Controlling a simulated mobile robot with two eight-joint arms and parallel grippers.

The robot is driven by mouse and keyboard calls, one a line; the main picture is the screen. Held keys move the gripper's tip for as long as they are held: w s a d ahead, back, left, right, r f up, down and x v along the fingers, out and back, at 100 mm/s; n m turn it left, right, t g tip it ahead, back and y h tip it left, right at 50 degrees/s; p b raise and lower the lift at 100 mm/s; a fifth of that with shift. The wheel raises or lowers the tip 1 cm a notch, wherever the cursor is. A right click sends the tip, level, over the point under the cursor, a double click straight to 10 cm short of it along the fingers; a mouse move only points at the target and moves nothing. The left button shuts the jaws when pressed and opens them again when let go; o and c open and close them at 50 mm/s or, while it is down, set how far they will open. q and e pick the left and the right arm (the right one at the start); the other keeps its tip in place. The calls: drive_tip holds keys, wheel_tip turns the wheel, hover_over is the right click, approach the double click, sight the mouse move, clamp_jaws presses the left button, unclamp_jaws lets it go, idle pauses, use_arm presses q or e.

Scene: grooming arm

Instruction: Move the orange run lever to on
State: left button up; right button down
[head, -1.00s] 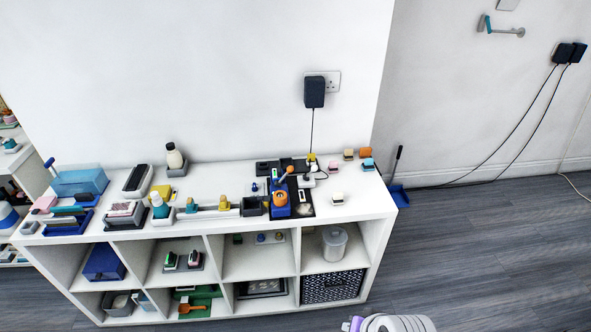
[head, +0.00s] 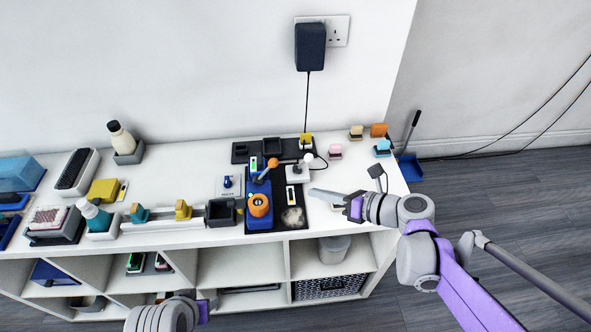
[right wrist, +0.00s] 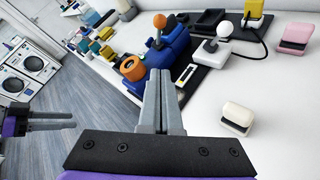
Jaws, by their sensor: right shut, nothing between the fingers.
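The blue device (head: 259,212) stands on a black mat on the white shelf unit. Its lever with an orange ball (head: 272,163) leans up and right at the back; it also shows in the right wrist view (right wrist: 159,21). An orange round knob (head: 259,205) sits at the device's front, also seen in the right wrist view (right wrist: 132,68). My right gripper (head: 314,192) is shut and empty, right of the device and apart from the lever. In the right wrist view its fingers (right wrist: 161,78) point toward the device. My left gripper (head: 207,299) is low at the front; its jaw state is unclear.
A white-knobbed lever on a white base (head: 299,172) stands right of the orange lever, with a black cable. A cream block (right wrist: 237,118) lies near my right fingers. Pink (head: 335,151) and teal (head: 382,148) blocks stand further right. Bottles and trays fill the left of the top.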

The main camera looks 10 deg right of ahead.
drive_tip(key=b, duration=0.1)
approach(267, 171)
drive_tip(key=a+f, duration=0.1)
drive_tip(key=f, duration=0.1)
drive_tip(key=a+f, duration=0.1)
drive_tip(key=f, duration=0.1)
drive_tip(key=shift+a, duration=0.15)
use_arm(q)
drive_tip(key=shift+s+f, duration=0.15)
drive_tip(key=shift+f, duration=0.35)
use_arm(e)
drive_tip(key=shift+w+a+r, duration=0.25)
drive_tip(key=shift+w+a, duration=0.05)
drive_tip(key=shift+w, duration=0.25)
drive_tip(key=shift+w+a+r, duration=0.2)
drive_tip(key=shift+w+a, duration=0.05)
drive_tip(key=shift+w, duration=0.35)
drive_tip(key=shift+w+a+r, duration=0.25)
drive_tip(key=shift+w+a, duration=0.05)
drive_tip(key=shift+w, duration=0.25)
use_arm(q)
drive_tip(key=shift+a+r, duration=0.15)
use_arm(e)
drive_tip(key=shift+d+r, duration=0.1)
